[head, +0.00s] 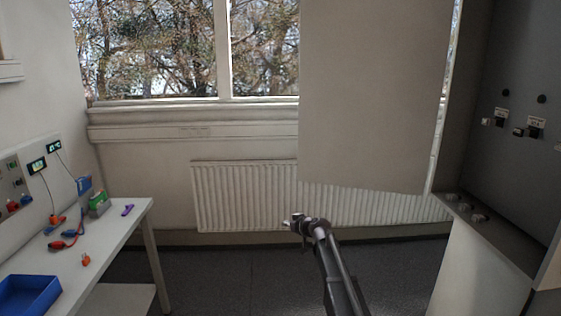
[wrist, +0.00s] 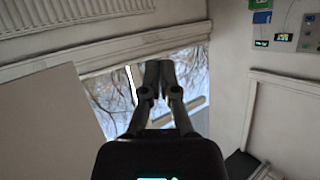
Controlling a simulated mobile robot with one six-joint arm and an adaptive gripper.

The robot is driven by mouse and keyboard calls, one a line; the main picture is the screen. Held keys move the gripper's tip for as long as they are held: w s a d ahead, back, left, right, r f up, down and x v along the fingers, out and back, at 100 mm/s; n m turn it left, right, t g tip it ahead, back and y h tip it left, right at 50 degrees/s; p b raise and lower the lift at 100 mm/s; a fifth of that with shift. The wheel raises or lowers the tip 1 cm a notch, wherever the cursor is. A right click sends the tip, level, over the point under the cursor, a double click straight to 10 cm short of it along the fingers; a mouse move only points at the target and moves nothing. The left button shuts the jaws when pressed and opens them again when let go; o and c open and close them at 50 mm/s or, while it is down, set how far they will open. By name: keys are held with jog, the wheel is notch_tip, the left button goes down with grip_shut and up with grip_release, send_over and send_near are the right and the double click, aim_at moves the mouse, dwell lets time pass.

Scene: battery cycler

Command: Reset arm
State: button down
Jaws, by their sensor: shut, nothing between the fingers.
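My gripper (wrist: 158,80) shows in the wrist view with its two dark fingers close together, shut and empty. In the head view my arm reaches up from the bottom, and my gripper (head: 290,222) is at its tip, in front of the radiator and over the floor. It touches nothing that I can see. The wrist view appears turned over, with the window behind the fingers.
A white table (head: 136,222) stands at the left with a blue tray (head: 30,292), a green block (head: 99,205) and several connectors. A white radiator (head: 240,196) is under the window. An open grey cabinet (head: 515,75) stands at the right. The floor between is clear.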

jog(key=s+d+f+m+g+h, duration=0.2)
jog(key=s+d+f+g, duration=0.1)
jog(key=s, duration=1)
jog(key=s+d+f+m+g+h, duration=0.2)
jog(key=s+d, duration=0.4)
jog(key=s, duration=0.8)
jog(key=s+d+f+m+g+h, duration=0.2)
jog(key=s+d+f+g+h, duration=0.2)
jog(key=s, duration=0.9)
notch_tip(320, 180, down, 3)
jog(key=shift+s+d+r+g, duration=0.15)
jog(key=shift+d+g, duration=0.7)
jog(key=shift+g, duration=0.05)
notch_tip(320, 180, down, 24)
jog(key=b, duration=2.4)
